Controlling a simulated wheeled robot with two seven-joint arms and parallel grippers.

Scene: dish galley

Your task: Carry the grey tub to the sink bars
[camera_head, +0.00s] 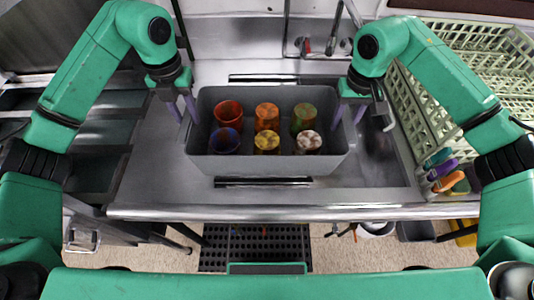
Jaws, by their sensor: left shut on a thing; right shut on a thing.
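The grey tub (202,145) is in the middle of the head view, over the steel counter, with several coloured cups (228,113) standing in it. My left gripper (187,108) is shut on the tub's left wall. My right gripper (348,112) is shut on its right wall. Dark bars of the sink (263,181) show in front of the tub, and more show behind it (262,79). The tub covers the part between. I cannot tell whether the tub rests on the bars or hangs just above them.
A tap (330,45) stands at the back wall behind the tub. A pale green dish rack (480,60) is at the right. Coloured clips or handles (446,176) sit at the counter's right front. Dark trays (95,150) lie at the left. The counter's front edge (260,213) runs below the tub.

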